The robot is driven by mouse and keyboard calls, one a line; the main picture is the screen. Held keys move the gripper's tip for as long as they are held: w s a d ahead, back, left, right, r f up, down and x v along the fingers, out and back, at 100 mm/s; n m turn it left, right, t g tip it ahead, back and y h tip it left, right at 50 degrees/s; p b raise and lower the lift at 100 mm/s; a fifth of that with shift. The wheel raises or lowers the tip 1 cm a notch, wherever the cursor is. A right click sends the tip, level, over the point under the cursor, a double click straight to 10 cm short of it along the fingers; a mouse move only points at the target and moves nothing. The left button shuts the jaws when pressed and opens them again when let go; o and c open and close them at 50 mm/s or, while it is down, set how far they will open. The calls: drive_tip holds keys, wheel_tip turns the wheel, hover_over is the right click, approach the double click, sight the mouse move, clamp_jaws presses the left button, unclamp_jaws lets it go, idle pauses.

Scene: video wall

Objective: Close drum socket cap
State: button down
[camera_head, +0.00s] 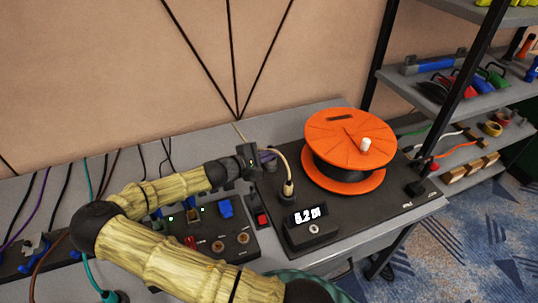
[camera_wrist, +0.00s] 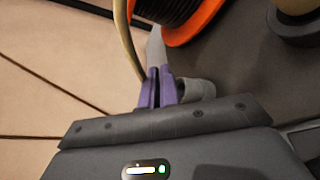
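My gripper (camera_head: 262,159) is over the back left of the dark drum panel, left of the orange drum (camera_head: 345,133). In the wrist view, its purple fingers (camera_wrist: 158,88) stand close together with only a thin dark gap. A pale grey pointed piece (camera_wrist: 156,48) shows just beyond the fingertips; I cannot tell if it is held. A grey rounded part (camera_wrist: 198,90), maybe the socket or its cap, sits beside the right finger, partly hidden by my gripper. I cannot make out the cap clearly in the head view.
A display box (camera_head: 310,222) reads about 5.2. Left are a switch panel (camera_head: 222,236) and hanging cables. A shelf rack (camera_head: 455,85) stands right.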

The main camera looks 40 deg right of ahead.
drive_tip(key=c, duration=2.1)
unclamp_jaws()
drive_tip(key=o, duration=0.5)
drive_tip(key=shift+c, duration=0.2)
drive_tip(key=v, duration=1.7)
drive_tip(key=shift+a, duration=0.25)
drive_tip(key=shift+r, duration=0.1)
